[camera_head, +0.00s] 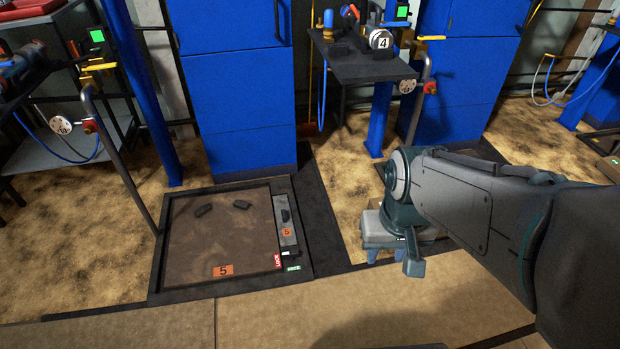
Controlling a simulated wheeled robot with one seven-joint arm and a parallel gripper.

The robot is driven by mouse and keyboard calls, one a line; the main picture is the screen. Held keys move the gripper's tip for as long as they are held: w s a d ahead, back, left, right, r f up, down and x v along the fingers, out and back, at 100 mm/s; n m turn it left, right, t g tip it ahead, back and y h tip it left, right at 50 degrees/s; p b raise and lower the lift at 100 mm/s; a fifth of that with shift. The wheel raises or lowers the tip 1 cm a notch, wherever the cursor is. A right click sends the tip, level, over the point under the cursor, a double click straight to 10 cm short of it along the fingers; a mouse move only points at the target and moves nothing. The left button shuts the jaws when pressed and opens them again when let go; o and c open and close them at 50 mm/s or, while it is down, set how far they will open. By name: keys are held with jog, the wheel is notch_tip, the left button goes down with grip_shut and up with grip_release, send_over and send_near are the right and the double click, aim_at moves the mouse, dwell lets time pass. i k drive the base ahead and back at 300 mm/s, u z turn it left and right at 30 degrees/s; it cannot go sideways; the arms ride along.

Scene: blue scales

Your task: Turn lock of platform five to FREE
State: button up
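Platform five (180,265) is a square brown plate in a dark frame set in the floor at lower left, with an orange label 5 on its front edge. Its lock (287,232) is a grey strip along the plate's right side, with a dark handle and another orange 5 label. At the strip's front end are a red LOCK label (277,261) and a green FREE label (293,268). I cannot tell the handle's exact setting. My gripper (385,246) hangs to the right of the platform, apart from the lock; its fingers are small and partly hidden by my arm.
Blue cabinets (237,90) stand behind the platform. A bent metal pipe (122,165) with a red valve rises at the platform's left edge. A grey table (365,68) with a number 4 disc stands at the back. The floor between the lock and my gripper is clear.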

aim_at(292, 254)
jog(key=u, duration=0.15)
jog(key=i, duration=1)
jog(key=u, duration=0.65)
